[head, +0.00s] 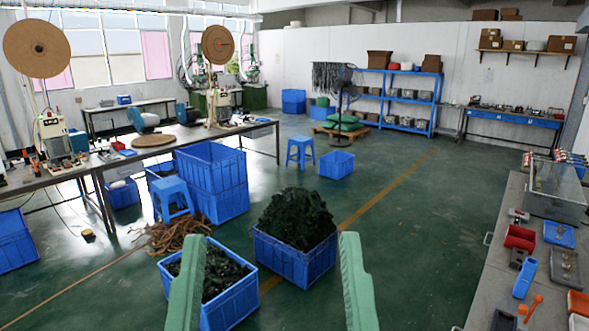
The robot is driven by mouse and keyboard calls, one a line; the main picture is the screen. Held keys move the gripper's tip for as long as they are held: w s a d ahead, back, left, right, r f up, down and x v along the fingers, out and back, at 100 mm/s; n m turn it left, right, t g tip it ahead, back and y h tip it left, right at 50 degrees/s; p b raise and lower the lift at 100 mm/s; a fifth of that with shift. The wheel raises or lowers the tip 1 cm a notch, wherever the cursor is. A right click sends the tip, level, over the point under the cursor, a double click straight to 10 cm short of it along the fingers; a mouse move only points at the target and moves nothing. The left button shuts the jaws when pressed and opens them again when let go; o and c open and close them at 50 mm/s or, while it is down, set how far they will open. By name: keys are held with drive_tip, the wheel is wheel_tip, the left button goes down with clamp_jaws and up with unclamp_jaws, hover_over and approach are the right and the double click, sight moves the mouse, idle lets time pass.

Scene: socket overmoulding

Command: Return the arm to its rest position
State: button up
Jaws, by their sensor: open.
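My gripper (273,238) shows at the bottom middle of the head view as two green fingers pointing up and away from me. The fingers stand wide apart and nothing is held between them. Behind them and through the gap I see blue crates on the floor. The rest of my arm and the gripper's base are out of view.
Blue crates of dark scrap, one at the centre (290,262) and one nearer (229,310), stand on the green floor. A workbench (482,283) with tools and a clear-sided box (556,190) runs along the right. Long tables (190,140) stand at left. Floor right of the crates is clear.

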wheel_tip(320, 180, up, 16)
drive_tip(key=w+p, duration=0.1)
drive_tip(key=p, duration=1)
drive_tip(key=shift+d+p, duration=0.3)
drive_tip(key=shift+p, duration=0.05)
